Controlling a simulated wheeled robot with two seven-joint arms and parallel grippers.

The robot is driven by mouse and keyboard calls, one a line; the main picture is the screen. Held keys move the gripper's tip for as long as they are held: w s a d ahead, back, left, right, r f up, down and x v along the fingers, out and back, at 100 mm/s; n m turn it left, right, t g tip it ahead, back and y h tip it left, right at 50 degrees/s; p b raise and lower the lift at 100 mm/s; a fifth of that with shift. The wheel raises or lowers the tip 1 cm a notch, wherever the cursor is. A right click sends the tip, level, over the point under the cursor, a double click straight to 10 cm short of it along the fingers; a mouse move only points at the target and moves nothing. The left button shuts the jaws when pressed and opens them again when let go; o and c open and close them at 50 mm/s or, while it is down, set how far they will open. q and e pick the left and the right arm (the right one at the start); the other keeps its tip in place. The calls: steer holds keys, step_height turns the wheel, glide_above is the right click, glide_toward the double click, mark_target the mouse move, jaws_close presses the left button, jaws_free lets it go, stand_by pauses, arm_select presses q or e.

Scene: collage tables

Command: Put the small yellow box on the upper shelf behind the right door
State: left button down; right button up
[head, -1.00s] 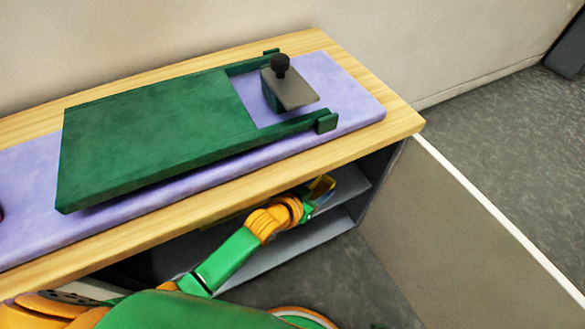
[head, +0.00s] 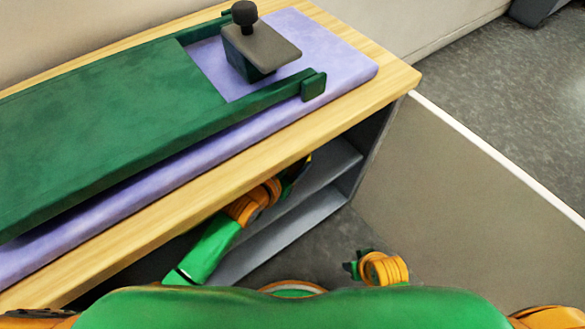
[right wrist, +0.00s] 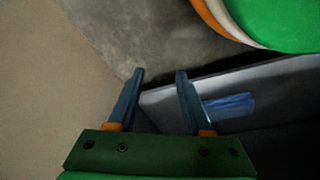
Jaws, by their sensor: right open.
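My left arm reaches under the tabletop into the open cabinet. Its gripper (head: 296,174) is at the upper shelf (head: 335,164), partly hidden by the table edge. A sliver of the small yellow box (head: 309,159) shows at its fingertips, and the gripper appears shut on it. Most of the box is hidden. My right gripper (head: 354,266) is low in front of the cabinet. In the right wrist view its fingers (right wrist: 158,75) are apart with nothing between them. The cabinet's right bay stands open with a lower shelf (head: 300,220) below.
A tan panel (head: 450,190) with a white top edge runs forward from the cabinet's right corner; I cannot tell if it is the door. A green frame (head: 110,105) and a grey block with black knob (head: 262,45) lie on a purple mat (head: 345,65) on top.

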mark_target(295, 166)
arm_select(q)
step_height(295, 166, down, 2)
steer(key=shift+w+a+f+b, duration=0.15)
steer(key=shift+f+b, duration=0.1)
steer(key=shift+b, duration=0.8)
arm_select(e)
step_height(295, 166, up, 7)
steer(key=w, duration=0.1)
steer(key=shift+a+f+t, duration=0.15)
steer(key=shift+a+t, duration=0.15)
steer(key=shift+a, duration=0.15)
steer(key=shift+w, duration=0.1)
arm_select(q)
steer(key=shift+c, duration=1.2)
jaws_free()
